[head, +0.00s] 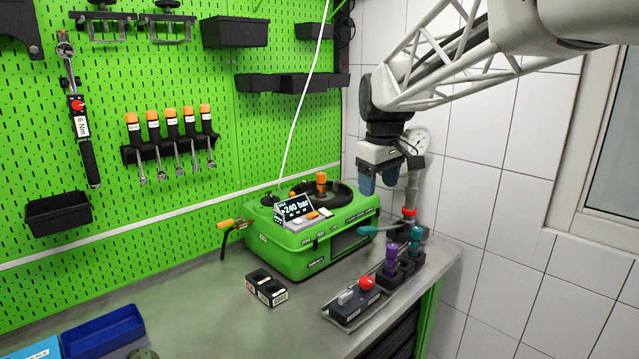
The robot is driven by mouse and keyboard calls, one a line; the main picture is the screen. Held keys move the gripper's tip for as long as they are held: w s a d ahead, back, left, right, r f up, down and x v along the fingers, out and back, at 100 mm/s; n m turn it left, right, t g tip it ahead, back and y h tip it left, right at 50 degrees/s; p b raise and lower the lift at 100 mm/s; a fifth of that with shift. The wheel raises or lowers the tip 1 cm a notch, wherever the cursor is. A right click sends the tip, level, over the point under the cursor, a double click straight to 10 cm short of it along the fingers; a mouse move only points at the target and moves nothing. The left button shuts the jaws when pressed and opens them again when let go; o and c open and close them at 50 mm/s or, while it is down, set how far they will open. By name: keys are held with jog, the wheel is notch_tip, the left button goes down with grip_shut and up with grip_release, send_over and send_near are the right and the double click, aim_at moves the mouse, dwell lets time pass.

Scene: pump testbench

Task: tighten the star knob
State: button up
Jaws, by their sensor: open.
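A green pump test bench (281,253) stands on the grey worktop, with a black round plate (342,196) on top. An orange knob-like part (321,182) stands upright on that plate. I cannot make out a star shape on it, so I cannot tell whether it is the star knob. My gripper (378,184) hangs down at the right of the plate, with blue fingertips apart. It looks empty and is to the right of the orange part, not around it. The display (294,209) reads "240 bar".
A tray (345,317) at the bench's right holds a red button (367,283), a purple-topped part (391,256) and a teal-topped part (416,236). A gauge (419,140) and red-collared pipe (410,212) stand close behind my gripper. A black block (266,287) sits in front.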

jog(key=w+a+n, duration=0.2)
jog(key=w+a, duration=0.2)
jog(key=w, duration=0.6)
jog(key=w+a+n, duration=0.3)
jog(key=w+a, duration=0.2)
jog(key=w, duration=0.6)
jog(key=n+g, duration=0.1)
jog(key=n, duration=0.3)
send_over(306, 182)
notch_tip(306, 182, down, 6)
jog(key=shift+s+r, duration=0.1)
jog(key=shift+s, duration=0.05)
jog(key=shift+a, duration=0.1)
jog(key=shift+f, duration=0.2)
jog(key=shift+f, duration=3.75)
jog(key=shift+c, duration=0.3)
jog(key=c, duration=0.9)
jog(key=shift+o, duration=0.2)
